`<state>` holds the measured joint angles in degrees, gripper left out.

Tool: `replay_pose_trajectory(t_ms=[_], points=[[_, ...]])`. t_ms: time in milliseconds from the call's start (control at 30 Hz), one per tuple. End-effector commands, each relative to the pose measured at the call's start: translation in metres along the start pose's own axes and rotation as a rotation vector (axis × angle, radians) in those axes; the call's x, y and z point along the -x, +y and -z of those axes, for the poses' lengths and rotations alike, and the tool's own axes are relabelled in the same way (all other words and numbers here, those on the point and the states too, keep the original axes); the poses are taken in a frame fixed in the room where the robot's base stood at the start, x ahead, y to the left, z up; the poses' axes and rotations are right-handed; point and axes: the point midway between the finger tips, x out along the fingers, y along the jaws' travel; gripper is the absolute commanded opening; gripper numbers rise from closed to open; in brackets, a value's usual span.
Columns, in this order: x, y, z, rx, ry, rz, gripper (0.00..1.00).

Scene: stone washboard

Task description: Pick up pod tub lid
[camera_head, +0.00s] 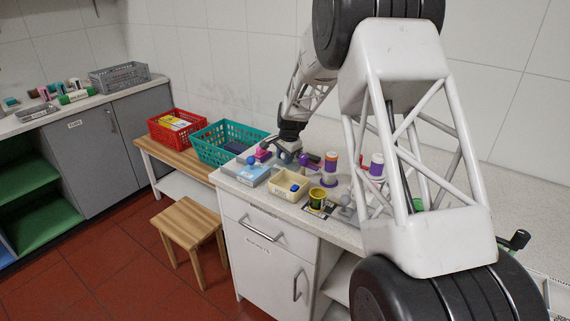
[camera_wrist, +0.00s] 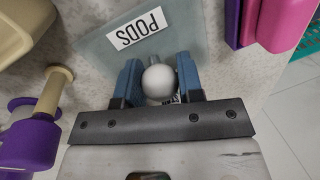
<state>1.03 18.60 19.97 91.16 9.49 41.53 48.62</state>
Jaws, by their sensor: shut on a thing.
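The pod tub lid (camera_wrist: 107,57) is a flat, grey-blue, see-through panel with a white label reading PODS and a round white knob (camera_wrist: 158,81). My gripper (camera_wrist: 159,84) has its two blue fingers shut on the knob, one on each side. The fingers and the dark palm bar hide the near part of the lid. I cannot tell whether the lid rests on its tub or is lifted. In the head view my gripper (camera_head: 284,156) is low over the counter's back left, and the lid is too small to make out there.
A purple-capped item (camera_wrist: 30,143) and a cream tub (camera_wrist: 22,28) lie left in the wrist view; pink and purple boxes (camera_wrist: 285,22) are close on the right. In the head view, a teal basket (camera_head: 226,141) stands beside the crowded counter (camera_head: 330,226).

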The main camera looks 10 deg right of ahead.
Motion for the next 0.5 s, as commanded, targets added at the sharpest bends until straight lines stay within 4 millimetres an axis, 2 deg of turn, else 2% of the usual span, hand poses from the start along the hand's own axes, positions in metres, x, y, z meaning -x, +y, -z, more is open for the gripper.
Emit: replay_pose_trajectory(t_ms=[267,500], points=[[0.001,0.0,0.0,0.0,0.0,0.0,0.11],[0.017,-0.004,0.0,0.0,0.001,0.001,0.11]])
